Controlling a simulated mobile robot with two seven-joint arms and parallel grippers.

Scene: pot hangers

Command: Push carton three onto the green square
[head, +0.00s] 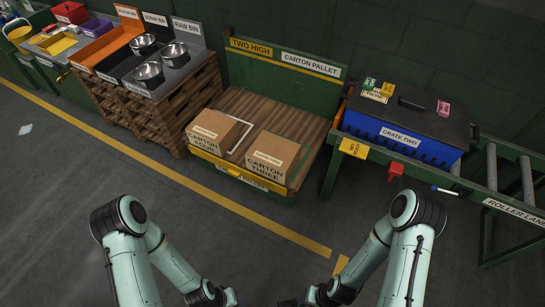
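Carton three (273,157), a brown box with a printed label, sits upright at the front right of the wooden pallet deck (290,120). A thin green line shows along its back and right edges; I cannot tell how much of a green square lies under or behind the carton. Another labelled carton (213,131) sits to its left, beside a white outline (241,137) on the deck. My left gripper (232,298) and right gripper (288,302) are at the bottom edge, well short of the cartons. Their fingers are too cut off to read.
A yellow-labelled front rail (230,170) edges the pallet, with a green back board (285,75) behind. Blue crate two (395,135) stands on the roller lane at right. Bins and metal bowls (149,75) stand at left. Floor in front is clear.

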